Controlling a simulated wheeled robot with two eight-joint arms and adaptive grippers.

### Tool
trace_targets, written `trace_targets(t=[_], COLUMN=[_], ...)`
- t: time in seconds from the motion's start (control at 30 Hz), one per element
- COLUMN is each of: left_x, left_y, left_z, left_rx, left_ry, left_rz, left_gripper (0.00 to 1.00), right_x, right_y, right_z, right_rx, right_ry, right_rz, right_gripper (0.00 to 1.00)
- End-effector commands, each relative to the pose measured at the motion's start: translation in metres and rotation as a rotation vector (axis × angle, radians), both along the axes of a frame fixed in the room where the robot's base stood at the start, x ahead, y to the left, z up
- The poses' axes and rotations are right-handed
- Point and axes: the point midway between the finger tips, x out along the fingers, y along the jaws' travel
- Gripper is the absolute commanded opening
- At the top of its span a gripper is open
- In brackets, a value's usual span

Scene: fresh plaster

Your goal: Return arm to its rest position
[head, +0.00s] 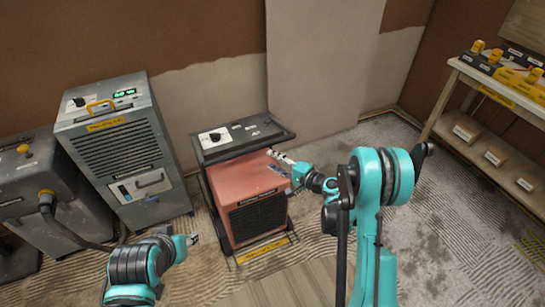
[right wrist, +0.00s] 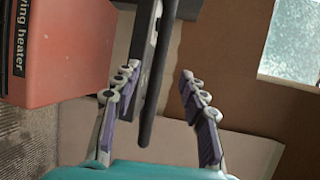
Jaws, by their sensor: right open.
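My right arm, teal and black, comes in from the lower right of the head view. Its right gripper (head: 277,163) is beside the top of the red drying heater (head: 240,200). In the right wrist view the gripper (right wrist: 157,95) is open, its two fingers apart, with a dark bar of the heater (right wrist: 148,110) showing between them. I cannot tell whether the fingers touch the bar. My left arm shows at the lower left of the head view. A small part at its end (head: 193,240) is visible, but its jaw state is unclear.
A grey dehumidifier (head: 120,150) with a green display stands left of the heater. Another grey machine (head: 45,200) with a hose is at the far left. A wooden shelf (head: 470,145) with yellow and black items stands at the right. The floor between heater and shelf looks clear.

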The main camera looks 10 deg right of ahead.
Motion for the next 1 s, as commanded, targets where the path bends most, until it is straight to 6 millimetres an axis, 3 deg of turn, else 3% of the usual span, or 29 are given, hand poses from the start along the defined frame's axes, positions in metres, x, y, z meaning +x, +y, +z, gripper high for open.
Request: trace_targets(t=[0.27,0.47,0.67,1.0], left_x=[0.0,0.0,0.0,0.0], left_y=[0.0,0.0,0.0,0.0], left_z=[0.0,0.0,0.0,0.0], left_rx=[0.0,0.0,0.0,0.0], left_ry=[0.0,0.0,0.0,0.0], left_rz=[0.0,0.0,0.0,0.0], left_gripper=[0.4,0.4,0.4,0.4], right_x=[-0.001,-0.019,-0.066,-0.183], right_y=[0.001,0.007,0.008,-0.018], right_z=[0.004,0.038,0.079,0.115], right_rx=[-0.017,-0.187,-0.465,-0.935], right_ry=[0.001,0.009,0.019,0.032], right_rz=[0.003,0.036,0.092,0.199], right_gripper=[0.43,0.43,0.43,0.43])
